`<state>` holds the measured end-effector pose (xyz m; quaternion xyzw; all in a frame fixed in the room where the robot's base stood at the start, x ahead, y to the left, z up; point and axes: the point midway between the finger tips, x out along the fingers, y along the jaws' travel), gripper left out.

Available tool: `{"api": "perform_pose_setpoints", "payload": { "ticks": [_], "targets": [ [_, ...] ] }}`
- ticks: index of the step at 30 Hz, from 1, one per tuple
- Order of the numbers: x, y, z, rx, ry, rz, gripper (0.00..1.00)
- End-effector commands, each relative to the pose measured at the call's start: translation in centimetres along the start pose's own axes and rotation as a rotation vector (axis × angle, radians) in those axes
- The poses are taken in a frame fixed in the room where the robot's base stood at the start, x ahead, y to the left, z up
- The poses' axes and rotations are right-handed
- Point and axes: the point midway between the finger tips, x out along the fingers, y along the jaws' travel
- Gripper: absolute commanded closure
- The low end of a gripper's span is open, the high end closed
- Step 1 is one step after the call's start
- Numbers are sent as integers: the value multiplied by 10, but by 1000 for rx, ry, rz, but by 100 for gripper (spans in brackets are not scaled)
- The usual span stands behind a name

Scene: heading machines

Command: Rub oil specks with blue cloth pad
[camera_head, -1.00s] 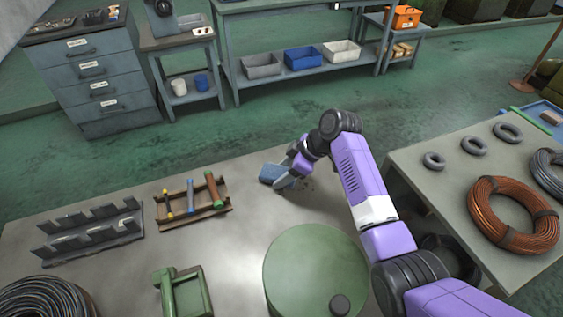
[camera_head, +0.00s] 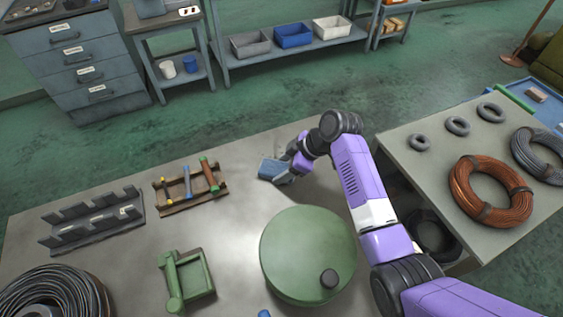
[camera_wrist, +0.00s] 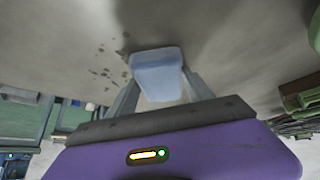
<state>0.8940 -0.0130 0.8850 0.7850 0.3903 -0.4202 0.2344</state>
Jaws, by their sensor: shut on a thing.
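My gripper (camera_head: 284,172) is shut on the blue cloth pad (camera_head: 271,168), near the far edge of the grey table (camera_head: 235,235). In the wrist view the pad (camera_wrist: 157,72) sits between my two fingers (camera_wrist: 158,92), its far end at or close to the table surface; I cannot tell whether it touches. Dark oil specks (camera_wrist: 106,72) lie on the table just left of the pad in the wrist view, with a few more near its far end. In the head view my arm and gripper hide the specks.
A green round drum lid (camera_head: 305,250) stands in front of my gripper. A wooden rack with tools (camera_head: 190,188), a grey slotted rack (camera_head: 92,220) and a green clamp-like fixture (camera_head: 188,280) lie to the left. A side table with wire coils (camera_head: 490,190) stands at right.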

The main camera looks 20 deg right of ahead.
Motion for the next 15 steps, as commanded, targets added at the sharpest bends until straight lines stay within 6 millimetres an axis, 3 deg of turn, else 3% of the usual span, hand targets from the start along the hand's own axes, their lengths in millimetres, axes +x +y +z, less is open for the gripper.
{"api": "perform_pose_setpoints", "payload": {
  "ticks": [6,15],
  "targets": [
    [-5,-20,13,8,-12,-14,73],
    [-8,-30,20,6,-12,-14,73]
  ]
}}
